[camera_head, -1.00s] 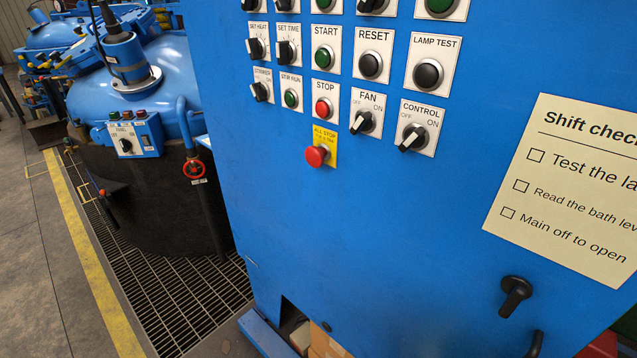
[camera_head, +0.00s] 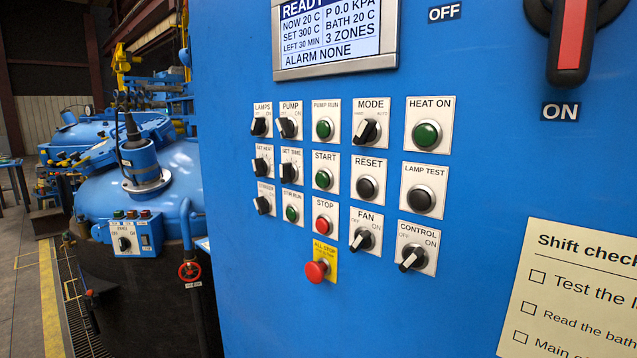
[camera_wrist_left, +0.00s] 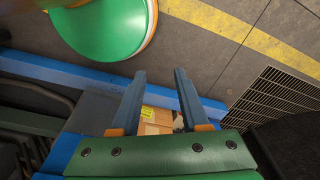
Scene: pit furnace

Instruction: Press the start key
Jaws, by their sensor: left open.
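The start key is a green round button (camera_head: 324,179) on a white plate marked START, in the middle of the blue control panel in the head view. The red STOP button (camera_head: 323,225) sits just below it. The display (camera_head: 335,36) above reads READY, with ALARM NONE. My left gripper (camera_wrist_left: 158,82) shows only in the left wrist view. Its two fingers are apart with nothing held, above the floor and a blue edge, and the start key is not in that view. My right gripper is in neither view.
A red mushroom ALL STOP button (camera_head: 317,271) sticks out below STOP. The RESET button (camera_head: 367,187) is to the right of START. A large red-handled switch (camera_head: 571,40) stands out at upper right. Cartons (camera_wrist_left: 155,122) show between my left fingers.

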